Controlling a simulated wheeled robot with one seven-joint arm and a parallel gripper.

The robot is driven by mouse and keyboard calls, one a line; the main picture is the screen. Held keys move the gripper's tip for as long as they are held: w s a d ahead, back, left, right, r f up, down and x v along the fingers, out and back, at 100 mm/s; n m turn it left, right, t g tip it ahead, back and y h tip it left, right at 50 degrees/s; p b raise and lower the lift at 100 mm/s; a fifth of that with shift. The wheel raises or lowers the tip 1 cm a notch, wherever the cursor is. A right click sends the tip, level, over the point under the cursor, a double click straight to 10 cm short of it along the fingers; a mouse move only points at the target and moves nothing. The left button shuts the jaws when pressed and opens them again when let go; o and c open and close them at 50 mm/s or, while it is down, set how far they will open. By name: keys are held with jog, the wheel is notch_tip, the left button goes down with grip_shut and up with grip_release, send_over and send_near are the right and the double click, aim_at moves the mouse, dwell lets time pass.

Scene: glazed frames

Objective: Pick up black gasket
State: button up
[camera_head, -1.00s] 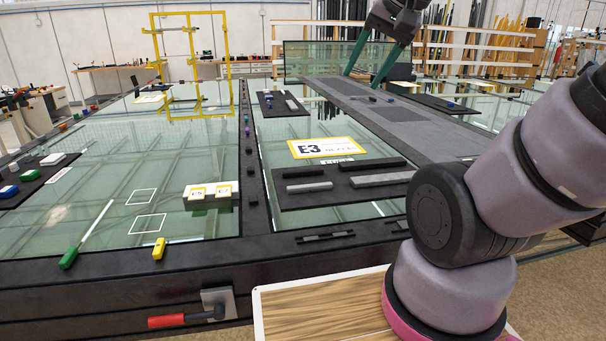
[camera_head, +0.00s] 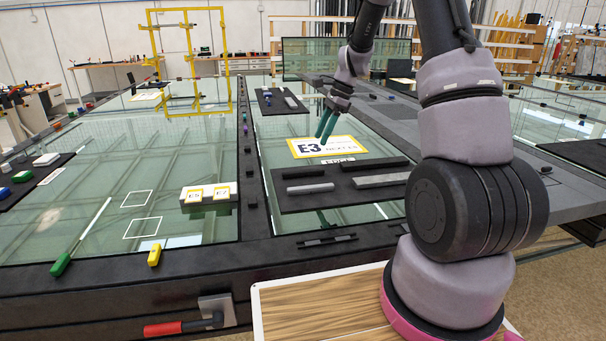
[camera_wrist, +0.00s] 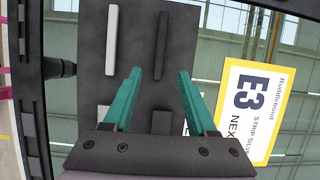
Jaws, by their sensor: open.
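Two black strips that look like gaskets, a left one (camera_head: 309,172) and a right one (camera_head: 375,164), lie along the far side of a black tray (camera_head: 345,198) on the glass table. Black strips also show in the wrist view, one ahead of the fingers (camera_wrist: 161,45) and part of another (camera_wrist: 163,122) between them. Grey strips, left (camera_head: 310,187) and right (camera_head: 381,180), lie nearer the front. My gripper (camera_head: 324,138), with teal fingers, is above the table, apart from the tray. In the wrist view my gripper (camera_wrist: 160,72) is open and empty. Its body hides part of the tray.
A yellow-edged E3 card (camera_head: 328,147) lies behind the tray. A yellow frame (camera_head: 190,65) rises at the back left.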

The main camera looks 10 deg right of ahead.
send_over(310, 170)
jog(key=d, duration=0.2)
notch_tip(310, 170, down, 6)
jog(key=shift+r, duration=0.15)
jog(key=shift+x, duration=2.95)
jog(key=shift+s, duration=0.15)
grip_shut()
